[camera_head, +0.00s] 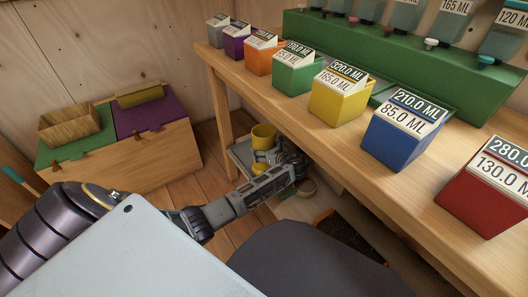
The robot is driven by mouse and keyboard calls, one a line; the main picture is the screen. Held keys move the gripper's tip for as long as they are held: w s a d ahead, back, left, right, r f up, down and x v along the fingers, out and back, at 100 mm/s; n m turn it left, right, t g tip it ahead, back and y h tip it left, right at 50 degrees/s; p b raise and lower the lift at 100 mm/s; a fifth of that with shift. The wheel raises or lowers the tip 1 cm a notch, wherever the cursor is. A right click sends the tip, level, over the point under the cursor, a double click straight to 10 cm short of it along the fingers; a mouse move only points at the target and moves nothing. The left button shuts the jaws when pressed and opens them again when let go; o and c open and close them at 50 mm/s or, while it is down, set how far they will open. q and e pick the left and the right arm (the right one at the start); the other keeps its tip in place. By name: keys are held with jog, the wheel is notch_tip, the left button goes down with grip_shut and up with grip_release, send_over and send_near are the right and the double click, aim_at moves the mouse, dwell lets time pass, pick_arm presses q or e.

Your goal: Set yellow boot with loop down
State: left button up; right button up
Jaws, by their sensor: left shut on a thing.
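The yellow boot (263,137) shows in the head view beside the near left table leg, low under the table. Its round open top faces up and it looks about upright. My left gripper (281,161) reaches in from the left and is shut on the boot at its right side. The gripper and wrist hide part of the boot's lower end. Its loop is too small to make out. A grey tray (238,154) lies behind and below the boot; I cannot tell whether the boot touches it. My right gripper is out of view.
A wooden table (385,185) above carries several coloured boxes with number labels and a green rack (345,45). A wooden chest (150,165) with green and purple lids stands left.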

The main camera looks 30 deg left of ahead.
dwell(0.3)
pick_arm(q)
jog(key=o, duration=1.9)
jog(key=shift+c, duration=0.2)
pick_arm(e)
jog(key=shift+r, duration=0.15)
pick_arm(q)
jog(key=shift+d, duration=0.1)
jog(key=shift+p+v, duration=0.7)
jog(key=shift+v, duration=0.55)
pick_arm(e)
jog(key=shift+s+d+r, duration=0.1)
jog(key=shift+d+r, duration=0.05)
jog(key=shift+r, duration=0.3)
pick_arm(q)
jog(key=p+v, duration=0.3)
jog(key=v, duration=0.6)
jog(key=shift+p, duration=0.4)
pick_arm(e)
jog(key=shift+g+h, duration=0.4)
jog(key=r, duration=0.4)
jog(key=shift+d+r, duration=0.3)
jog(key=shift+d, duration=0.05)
pick_arm(q)
jog(key=shift+s+d, duration=0.1)
jog(key=shift+d, duration=0.05)
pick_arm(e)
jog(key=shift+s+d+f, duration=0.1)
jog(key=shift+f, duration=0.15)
